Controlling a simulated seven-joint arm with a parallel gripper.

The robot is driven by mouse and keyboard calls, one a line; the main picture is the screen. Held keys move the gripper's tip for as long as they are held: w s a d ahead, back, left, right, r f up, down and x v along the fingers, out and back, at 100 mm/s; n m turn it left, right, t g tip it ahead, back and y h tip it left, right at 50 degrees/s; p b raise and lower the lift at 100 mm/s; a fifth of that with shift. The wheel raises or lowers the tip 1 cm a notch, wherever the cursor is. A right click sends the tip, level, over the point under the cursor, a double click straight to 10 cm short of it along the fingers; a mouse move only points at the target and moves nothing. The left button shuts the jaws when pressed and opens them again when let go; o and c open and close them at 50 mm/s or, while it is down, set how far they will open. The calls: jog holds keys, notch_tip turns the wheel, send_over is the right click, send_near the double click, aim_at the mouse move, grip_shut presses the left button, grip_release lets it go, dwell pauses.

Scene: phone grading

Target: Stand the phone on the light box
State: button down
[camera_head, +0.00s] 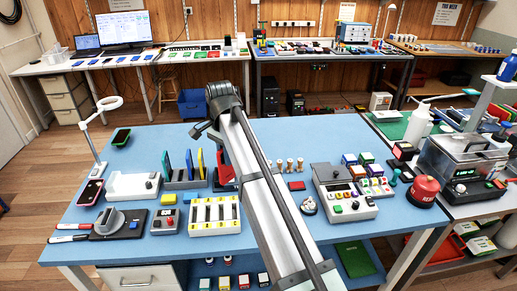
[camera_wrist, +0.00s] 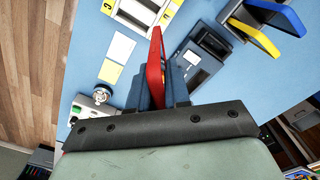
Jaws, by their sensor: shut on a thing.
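My gripper (camera_wrist: 163,88) is shut on a red phone (camera_wrist: 155,60), which stands on edge between the two blue-grey fingers in the wrist view. In the head view the red phone (camera_head: 224,168) shows just left of my arm, right of a rack (camera_head: 186,184) with green, blue and yellow phones upright in it. My arm hides most of my gripper there. A low white box (camera_head: 120,187) with a dark knob stands left of the rack; it may be the light box, but I cannot tell for certain. Its top looks bare.
A white box with yellow marks (camera_head: 214,215) stands in front of the rack. A lamp (camera_head: 98,142) rises at the left edge. The blue table (camera_head: 160,143) is clear behind the rack.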

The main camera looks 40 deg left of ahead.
jog(key=s+a+r, duration=0.1)
jog(key=s+a, duration=0.2)
jog(key=s, duration=1)
jog(key=s+a+r, duration=0.2)
jog(key=s+a, duration=0.1)
jog(key=s, duration=1)
jog(key=w+a+f+n, duration=0.1)
jog(key=a+f+n, duration=0.1)
jog(key=a, duration=0.9)
jog(key=w+a+f+n, duration=0.1)
jog(key=a+n, duration=0.3)
jog(key=a, duration=0.7)
jog(key=w+a+f+n, duration=0.1)
jog(key=a+f+n, duration=0.2)
jog(key=a, duration=0.8)
jog(key=shift+a+f, duration=0.2)
jog(key=shift+f, duration=0.4)
jog(key=shift+f, duration=0.75)
jog(key=shift+f, duration=0.25)
jog(key=shift+f, duration=1)
jog(key=c, duration=0.7)
grip_release()
